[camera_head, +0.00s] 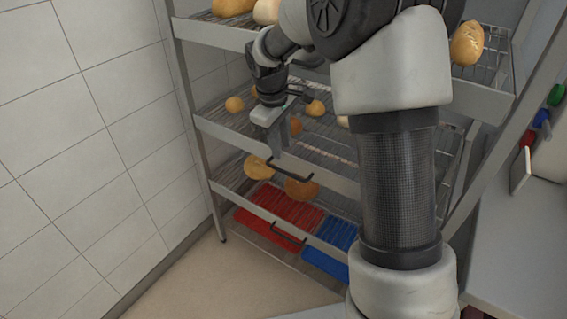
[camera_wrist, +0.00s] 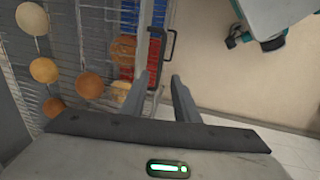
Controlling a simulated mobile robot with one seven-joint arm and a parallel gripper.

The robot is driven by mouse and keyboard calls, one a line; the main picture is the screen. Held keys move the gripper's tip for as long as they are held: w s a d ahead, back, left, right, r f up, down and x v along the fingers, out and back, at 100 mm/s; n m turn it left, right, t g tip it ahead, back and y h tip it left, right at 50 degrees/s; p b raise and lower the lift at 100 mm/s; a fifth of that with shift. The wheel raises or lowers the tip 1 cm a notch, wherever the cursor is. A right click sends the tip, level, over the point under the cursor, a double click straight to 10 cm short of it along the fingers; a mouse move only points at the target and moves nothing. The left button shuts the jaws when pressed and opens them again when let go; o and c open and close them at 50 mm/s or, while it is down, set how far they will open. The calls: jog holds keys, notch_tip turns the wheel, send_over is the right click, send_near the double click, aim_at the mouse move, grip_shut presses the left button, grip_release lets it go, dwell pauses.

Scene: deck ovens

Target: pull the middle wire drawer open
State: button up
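The middle wire drawer (camera_head: 232,134) is the rack level with a pale front rail and a dark bar handle (camera_head: 292,171). Round breads lie on its wire. My gripper (camera_head: 279,143) is just above and beside that handle, pointing down. In the wrist view, my gripper (camera_wrist: 160,78) shows two fingers spread apart with nothing held between them. A black handle (camera_wrist: 171,44) shows just beyond the fingertips, seemingly not touched. I cannot tell how far the handle is below the fingers. The drawer appears in line with the rack front.
The lower drawer (camera_head: 234,198) has its own dark handle (camera_head: 288,233). Red (camera_head: 285,206) and blue (camera_head: 333,248) items lie low in the rack. A tiled wall (camera_head: 85,130) stands left. The floor (camera_head: 215,285) in front is clear. A pale counter (camera_head: 510,235) is at right.

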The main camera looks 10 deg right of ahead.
jog(key=b, duration=0.1)
send_near(285, 166)
jog(key=s+f, duration=0.3)
jog(key=f, duration=0.2)
jog(key=shift+s+d, duration=0.1)
jog(key=shift+s, duration=0.3)
jog(key=shift+r, duration=0.1)
jog(key=shift+c, duration=0.4)
grip_shut()
